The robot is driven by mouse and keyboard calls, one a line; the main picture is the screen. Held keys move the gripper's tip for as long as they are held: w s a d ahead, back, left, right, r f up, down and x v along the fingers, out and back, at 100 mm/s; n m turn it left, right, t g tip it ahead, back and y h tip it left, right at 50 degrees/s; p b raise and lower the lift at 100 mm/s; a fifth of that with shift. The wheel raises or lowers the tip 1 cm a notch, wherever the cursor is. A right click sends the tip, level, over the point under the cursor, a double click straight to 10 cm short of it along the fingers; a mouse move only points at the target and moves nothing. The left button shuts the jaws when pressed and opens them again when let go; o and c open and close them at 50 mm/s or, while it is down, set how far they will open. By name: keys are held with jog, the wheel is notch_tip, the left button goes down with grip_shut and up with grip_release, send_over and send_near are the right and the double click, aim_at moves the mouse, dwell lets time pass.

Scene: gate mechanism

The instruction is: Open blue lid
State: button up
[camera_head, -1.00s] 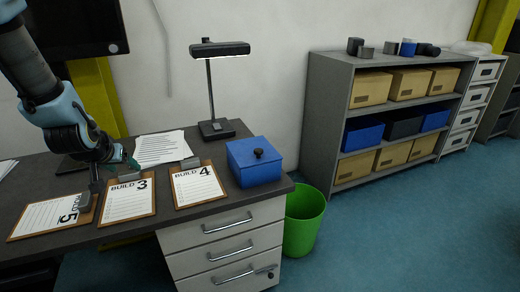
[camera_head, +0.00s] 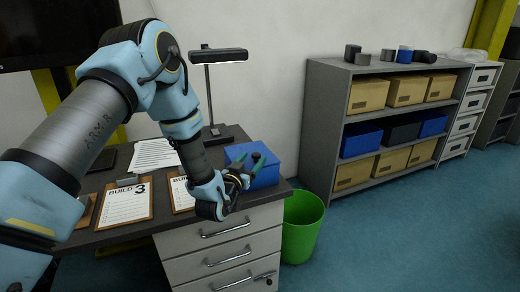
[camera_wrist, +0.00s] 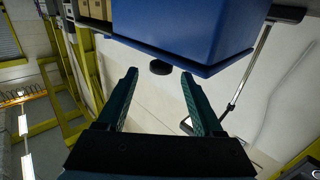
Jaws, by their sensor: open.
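The blue box with its blue lid (camera_head: 264,166) stands on the right end of the dark desk. My gripper (camera_head: 250,163) is in front of and over the box in the head view, and hides part of the lid and its knob. In the wrist view the view is turned over: the blue box (camera_wrist: 185,25) is at the top, and the lid's dark round knob (camera_wrist: 160,67) shows just beyond and between my fingertips (camera_wrist: 160,75). The two green fingers are apart, with nothing between them. They do not appear to touch the knob.
A black lamp (camera_head: 218,56) stands behind the box. Clipboards (camera_head: 125,202) lie on the desk to the left. A green bin (camera_head: 302,226) stands on the floor by the desk's right end. A grey shelf (camera_head: 335,105) with boxes is farther right.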

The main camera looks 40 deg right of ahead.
aim_at(260, 150)
jog(key=p+x, duration=0.1)
jog(key=x, duration=0.6)
jog(key=shift+c, duration=0.3)
grip_shut()
dwell(1.0)
